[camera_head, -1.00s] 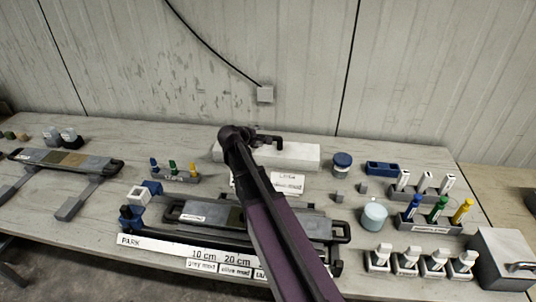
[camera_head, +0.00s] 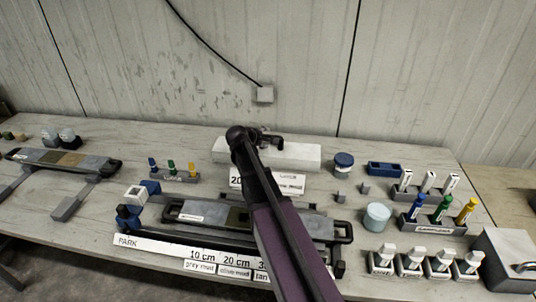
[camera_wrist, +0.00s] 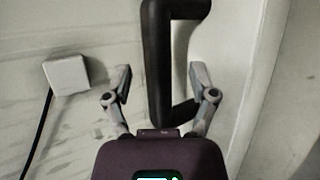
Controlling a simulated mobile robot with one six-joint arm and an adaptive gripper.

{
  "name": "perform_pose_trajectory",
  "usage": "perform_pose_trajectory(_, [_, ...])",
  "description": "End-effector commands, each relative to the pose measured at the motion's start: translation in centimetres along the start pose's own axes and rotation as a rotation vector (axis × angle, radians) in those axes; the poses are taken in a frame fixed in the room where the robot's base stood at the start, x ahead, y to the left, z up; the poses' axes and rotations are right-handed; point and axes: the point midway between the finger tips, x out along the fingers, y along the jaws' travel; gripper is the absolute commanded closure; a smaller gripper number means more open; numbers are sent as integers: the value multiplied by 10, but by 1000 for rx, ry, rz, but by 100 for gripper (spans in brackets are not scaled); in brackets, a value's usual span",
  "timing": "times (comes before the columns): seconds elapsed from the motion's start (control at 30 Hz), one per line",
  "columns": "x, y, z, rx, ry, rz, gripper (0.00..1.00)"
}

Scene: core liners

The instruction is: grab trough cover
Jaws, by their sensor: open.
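A long white block (camera_head: 300,155), which looks like the trough cover, lies at the back of the table near the wall. A black bracket-shaped handle (camera_wrist: 158,60) stands out in the wrist view, next to a pale strip (camera_wrist: 232,85) that seems to be the block. My gripper (camera_wrist: 160,72) is open, with one grey finger on each side of the handle. The handle runs between the fingers; I cannot tell whether either touches it. In the head view my dark arm covers part of the block, and the fingers are not clear.
A trough rig with black end handles (camera_head: 190,212) lies in front, partly behind my arm. A wall socket (camera_head: 265,94) with a cable is above the block.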

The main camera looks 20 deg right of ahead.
Motion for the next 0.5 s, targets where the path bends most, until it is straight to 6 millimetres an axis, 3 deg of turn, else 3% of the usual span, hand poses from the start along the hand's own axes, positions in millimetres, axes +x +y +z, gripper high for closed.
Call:
perform_pose_trajectory(0.13, [12,0,0,1,0,0,26])
perform_pose_trajectory(0.5, [13,1,1,1,0,0,26])
